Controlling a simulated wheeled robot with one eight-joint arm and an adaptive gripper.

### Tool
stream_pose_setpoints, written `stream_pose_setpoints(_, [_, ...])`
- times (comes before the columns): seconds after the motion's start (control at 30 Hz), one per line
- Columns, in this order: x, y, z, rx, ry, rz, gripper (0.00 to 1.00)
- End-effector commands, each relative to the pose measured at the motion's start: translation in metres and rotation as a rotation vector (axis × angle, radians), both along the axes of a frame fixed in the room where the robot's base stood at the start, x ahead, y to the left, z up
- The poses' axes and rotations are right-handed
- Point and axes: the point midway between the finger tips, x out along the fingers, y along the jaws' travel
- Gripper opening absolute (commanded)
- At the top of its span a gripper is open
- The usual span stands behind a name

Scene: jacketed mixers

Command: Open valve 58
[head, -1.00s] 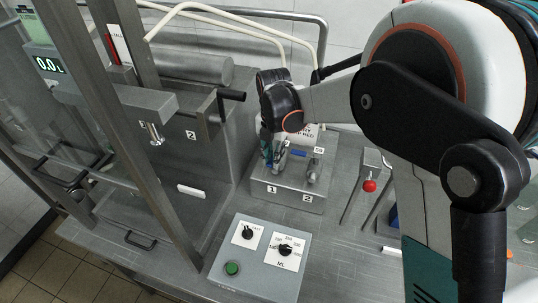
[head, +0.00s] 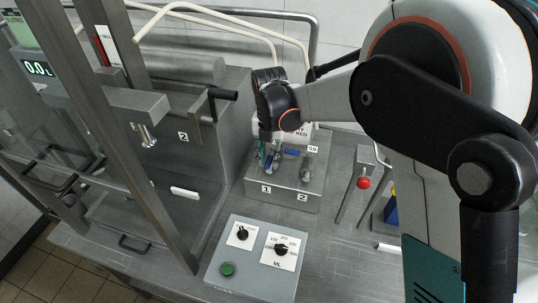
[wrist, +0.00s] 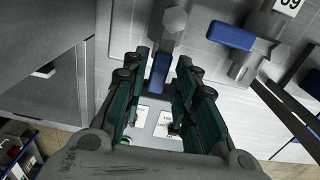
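Two small valves with blue handles sit on a grey metal block (head: 285,200) in the head view. The right valve (head: 307,167) carries the label 59; its blue handle (wrist: 230,35) points sideways in the wrist view. The left valve (wrist: 174,20) has a blue handle (wrist: 160,72) pointing toward the bottom of the wrist view. No label 58 is readable, as my gripper covers part of this valve in the head view. My gripper (wrist: 162,60) is open, with one finger on each side of the left blue handle. I cannot tell whether they touch it.
A control panel (head: 255,262) with two knobs and a green button stands in front of the block. A red ball knob (head: 363,183) is to its right. A steel machine with a black lever (head: 223,94) stands to the left.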

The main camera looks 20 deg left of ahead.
Motion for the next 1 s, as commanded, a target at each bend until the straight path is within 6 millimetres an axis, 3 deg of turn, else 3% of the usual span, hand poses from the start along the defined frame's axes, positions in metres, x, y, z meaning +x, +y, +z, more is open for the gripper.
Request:
stream_pose_setpoints(0.33, [-0.001,0.000,0.000,0.000,0.002,-0.002,0.37])
stream_pose_setpoints(0.47, [-0.001,0.000,0.010,0.000,0.002,-0.002,0.37])
stream_pose_setpoints(1.0, [-0.001,0.000,0.106,-0.001,0.002,-0.001,0.37])
